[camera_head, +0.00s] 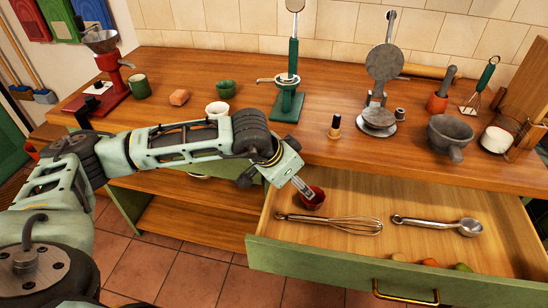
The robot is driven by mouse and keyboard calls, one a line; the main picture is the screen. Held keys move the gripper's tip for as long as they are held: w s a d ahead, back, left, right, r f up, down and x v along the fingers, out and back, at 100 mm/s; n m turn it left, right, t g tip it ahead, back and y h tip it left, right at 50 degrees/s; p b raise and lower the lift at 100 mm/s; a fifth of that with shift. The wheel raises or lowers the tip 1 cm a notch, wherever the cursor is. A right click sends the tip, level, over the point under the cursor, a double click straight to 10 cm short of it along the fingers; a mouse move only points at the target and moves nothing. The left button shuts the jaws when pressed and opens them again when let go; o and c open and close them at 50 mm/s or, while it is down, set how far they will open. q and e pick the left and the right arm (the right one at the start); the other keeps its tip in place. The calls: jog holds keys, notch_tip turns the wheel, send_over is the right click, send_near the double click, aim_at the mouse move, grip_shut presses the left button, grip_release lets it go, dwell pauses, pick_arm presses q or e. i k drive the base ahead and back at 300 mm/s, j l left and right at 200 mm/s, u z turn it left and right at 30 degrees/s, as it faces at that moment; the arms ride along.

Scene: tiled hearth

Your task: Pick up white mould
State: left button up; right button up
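A small white cup-shaped piece (217,109) stands on the wooden counter behind my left arm, which hides its lower part. A second white round piece (496,139) stands at the counter's right; I cannot tell which one is the mould. A small dark red cup (314,200) sits in the open drawer (450,196). My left gripper (304,190) points down at the drawer, with its tips at or just above the red cup. I cannot tell whether it touches the cup or how far its fingers are apart. My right gripper is out of view.
The drawer also holds a whisk (340,224), a metal scoop (440,222) and several small coloured pieces at its front. On the counter stand a green press (288,100), a metal press (382,70), a grey mortar (449,133) and a red grinder (110,70).

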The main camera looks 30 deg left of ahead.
aim_at(218, 108)
jog(key=u, duration=1.3)
